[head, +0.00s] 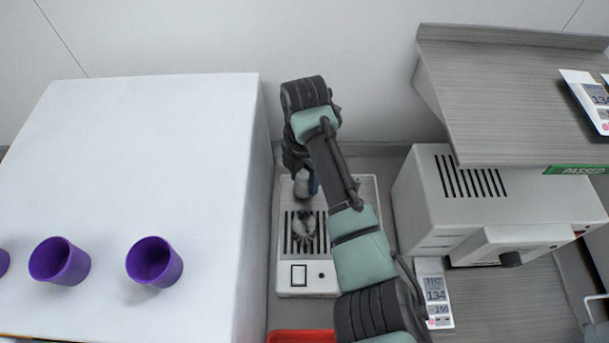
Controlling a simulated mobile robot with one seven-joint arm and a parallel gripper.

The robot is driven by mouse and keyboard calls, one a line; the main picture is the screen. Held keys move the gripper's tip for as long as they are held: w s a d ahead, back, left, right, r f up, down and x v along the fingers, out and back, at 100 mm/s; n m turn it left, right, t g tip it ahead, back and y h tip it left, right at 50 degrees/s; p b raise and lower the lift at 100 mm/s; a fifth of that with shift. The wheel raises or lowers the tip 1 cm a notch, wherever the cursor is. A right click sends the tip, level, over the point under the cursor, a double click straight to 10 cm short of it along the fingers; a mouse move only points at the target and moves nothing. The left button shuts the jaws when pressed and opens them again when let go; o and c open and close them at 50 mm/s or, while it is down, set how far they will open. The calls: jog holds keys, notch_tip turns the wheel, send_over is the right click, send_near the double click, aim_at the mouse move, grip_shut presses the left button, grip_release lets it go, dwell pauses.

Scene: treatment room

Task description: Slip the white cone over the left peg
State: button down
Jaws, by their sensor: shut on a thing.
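My gripper (304,188) points down over a light-coloured bench device with a slotted top (329,284). It is shut on a small pale thing, which I take to be the white cone (302,184); its shape is mostly hidden by the fingers and wrist. A small greyish metallic fitting (305,228) stands on the slotted top, just below the held thing in the picture. I cannot make out separate left and right pegs on it. A gap between the held thing and the fitting seems to show, but its depth is unclear.
A white block-like table (200,200) at left bears purple cups (154,262). A red tray edge (300,337) shows at the bottom.

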aim_at(304, 173)
jog(key=shift+f+b, duration=0.45)
jog(key=shift+f, duration=0.2)
jog(key=c, duration=0.6)
grip_release()
notch_tip(304, 173, up, 11)
jog(key=p, duration=1)
